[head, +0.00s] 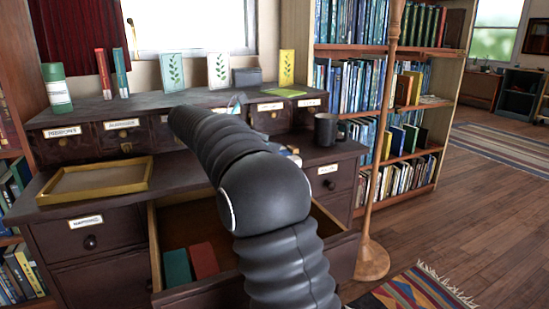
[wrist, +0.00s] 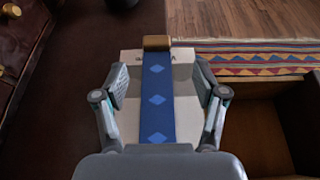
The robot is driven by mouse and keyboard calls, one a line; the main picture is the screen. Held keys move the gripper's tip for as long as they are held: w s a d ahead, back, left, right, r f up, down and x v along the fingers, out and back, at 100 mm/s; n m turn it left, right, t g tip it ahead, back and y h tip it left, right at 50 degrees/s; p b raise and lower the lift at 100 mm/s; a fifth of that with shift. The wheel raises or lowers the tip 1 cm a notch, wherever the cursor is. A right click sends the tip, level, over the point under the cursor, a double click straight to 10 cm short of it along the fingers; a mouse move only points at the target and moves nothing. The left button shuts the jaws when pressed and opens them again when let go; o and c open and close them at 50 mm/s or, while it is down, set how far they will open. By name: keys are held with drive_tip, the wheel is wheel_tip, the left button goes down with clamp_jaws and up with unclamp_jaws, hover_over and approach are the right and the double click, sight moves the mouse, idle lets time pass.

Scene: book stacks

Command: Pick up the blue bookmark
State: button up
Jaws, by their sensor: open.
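The blue bookmark (wrist: 158,95) is a long strip with lighter blue diamonds and a gold-brown end piece (wrist: 157,43). In the wrist view it runs up the middle, over a pale, book-like block (wrist: 131,70). My gripper (wrist: 159,88) is open, with one finger on each side of the bookmark and a gap to it on both sides. Nothing is held. The bookmark's near end is hidden behind the gripper's body. In the head view my arm hides most of that area, and I cannot make out the bookmark there.
An open drawer (head: 178,225) holds a green book (head: 177,267) and a red book (head: 204,260). A dark mug (head: 326,129) and a yellow-rimmed tray (head: 97,192) stand on the desk. A wooden pole (head: 377,165) stands at right. A striped rug (wrist: 255,60) lies on the floor.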

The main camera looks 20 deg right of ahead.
drive_tip(key=shift+w+b+x, duration=0.15)
drive_tip(key=shift+b+x, duration=0.25)
drive_tip(key=shift+x, duration=1.4)
drive_tip(key=shift+w+b+x, duration=0.1)
drive_tip(key=shift+b+x, duration=0.25)
drive_tip(key=shift+x, duration=1.4)
drive_tip(key=shift+r, duration=0.15)
drive_tip(key=c, duration=0.9)
